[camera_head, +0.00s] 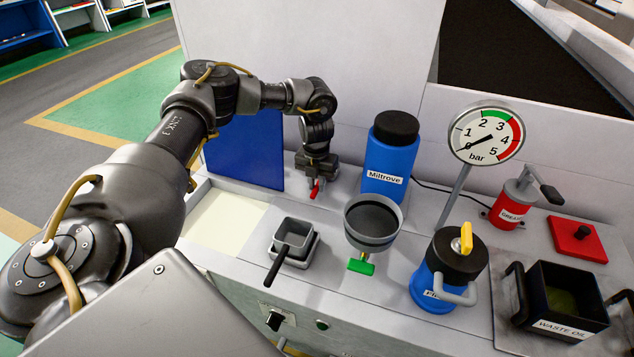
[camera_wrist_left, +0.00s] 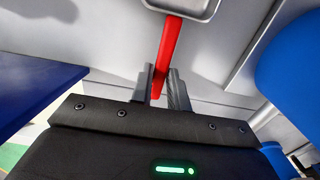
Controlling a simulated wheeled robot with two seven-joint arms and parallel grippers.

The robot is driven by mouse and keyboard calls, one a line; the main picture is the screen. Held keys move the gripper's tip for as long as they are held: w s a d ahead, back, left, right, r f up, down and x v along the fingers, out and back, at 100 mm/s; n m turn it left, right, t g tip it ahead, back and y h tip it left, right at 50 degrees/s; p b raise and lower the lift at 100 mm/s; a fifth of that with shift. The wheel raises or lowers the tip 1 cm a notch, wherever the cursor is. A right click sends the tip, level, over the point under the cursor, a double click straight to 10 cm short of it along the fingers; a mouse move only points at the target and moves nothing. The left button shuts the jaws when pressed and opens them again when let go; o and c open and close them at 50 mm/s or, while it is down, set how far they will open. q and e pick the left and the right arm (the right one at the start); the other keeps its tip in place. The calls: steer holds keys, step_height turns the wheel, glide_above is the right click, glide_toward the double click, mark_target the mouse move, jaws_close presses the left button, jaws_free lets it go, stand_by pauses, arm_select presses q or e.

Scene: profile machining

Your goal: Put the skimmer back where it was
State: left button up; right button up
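The skimmer has a red handle (camera_wrist_left: 172,45) and a pale grey metal head (camera_wrist_left: 185,6), which is cut off by the top edge of the left wrist view. My left gripper (camera_wrist_left: 163,88) is shut on the handle near its end, one finger on each side. In the head view my left gripper (camera_head: 314,179) points down between the blue panel and the blue Miltrove bottle. There only a short piece of the red handle (camera_head: 316,190) shows below the fingers; the metal head is hidden. My right gripper is out of view.
The Miltrove bottle (camera_head: 389,161) stands close right of the gripper, the blue panel (camera_head: 245,150) close left. In front are a small square grey pan (camera_head: 293,234) and a grey funnel (camera_head: 372,231) with a green valve. A black waste oil container (camera_head: 560,326) stands far right.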

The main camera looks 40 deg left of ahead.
arm_select(q)
steer(key=o, duration=0.3)
steer(key=shift+r, duration=0.1)
steer(key=shift+s+r, duration=0.1)
steer(key=shift+r, duration=5.95)
